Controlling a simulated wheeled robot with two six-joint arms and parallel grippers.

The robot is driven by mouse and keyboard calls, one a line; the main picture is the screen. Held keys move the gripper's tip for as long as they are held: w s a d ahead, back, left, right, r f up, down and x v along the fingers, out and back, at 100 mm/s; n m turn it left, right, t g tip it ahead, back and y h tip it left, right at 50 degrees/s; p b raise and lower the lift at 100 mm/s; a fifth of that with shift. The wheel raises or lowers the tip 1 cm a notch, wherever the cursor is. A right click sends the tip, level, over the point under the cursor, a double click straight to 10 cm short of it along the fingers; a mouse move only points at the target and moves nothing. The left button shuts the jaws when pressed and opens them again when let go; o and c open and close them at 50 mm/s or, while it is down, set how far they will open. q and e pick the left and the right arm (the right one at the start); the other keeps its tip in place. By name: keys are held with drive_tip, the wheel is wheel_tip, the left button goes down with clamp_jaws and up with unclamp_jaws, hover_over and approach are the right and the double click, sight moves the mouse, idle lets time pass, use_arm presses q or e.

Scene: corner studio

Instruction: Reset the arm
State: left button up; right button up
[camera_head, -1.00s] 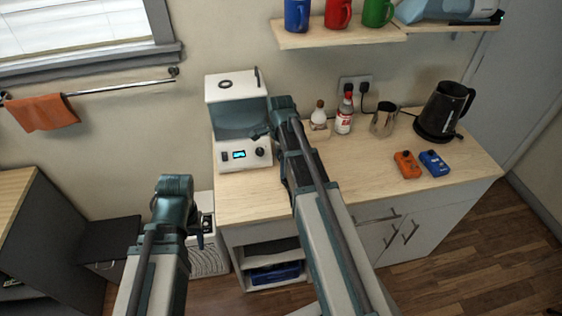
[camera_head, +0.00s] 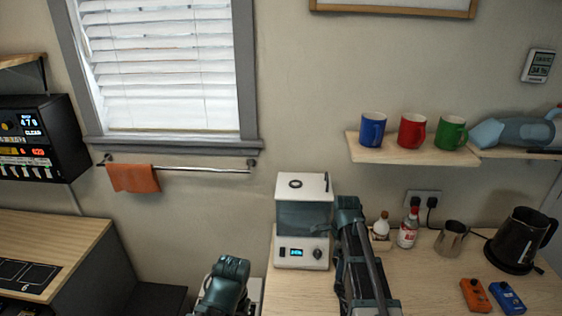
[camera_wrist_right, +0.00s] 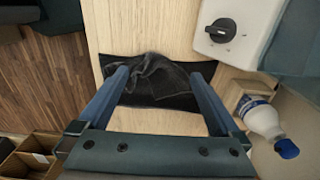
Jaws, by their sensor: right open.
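My right arm (camera_head: 357,260) reaches up over the counter, just right of the white appliance in the head view; its fingertips are hidden there. In the right wrist view my right gripper (camera_wrist_right: 160,82) is open, its two dark fingers apart with nothing held. A crumpled dark cloth (camera_wrist_right: 158,82) lies on the wooden counter and shows between and beyond the fingers; I cannot tell the height gap. My left arm (camera_head: 226,285) shows only as a rounded joint at the bottom of the head view; its gripper is out of sight.
The white appliance (camera_head: 303,205) stands left of my right arm. A red-capped bottle (camera_head: 408,228), metal pitcher (camera_head: 452,238) and black kettle (camera_head: 517,240) stand to the right, with orange (camera_head: 475,295) and blue boxes (camera_head: 507,298) in front. A mug shelf (camera_head: 410,150) hangs above.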

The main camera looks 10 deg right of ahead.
drive_tip(key=s+a+n+h, duration=0.1)
drive_tip(key=s+a+n, duration=1.6)
drive_tip(key=a+n, duration=0.4)
drive_tip(key=shift+s+n, duration=0.35)
drive_tip(key=shift+n, duration=1.25)
drive_tip(key=shift+a+r, duration=0.1)
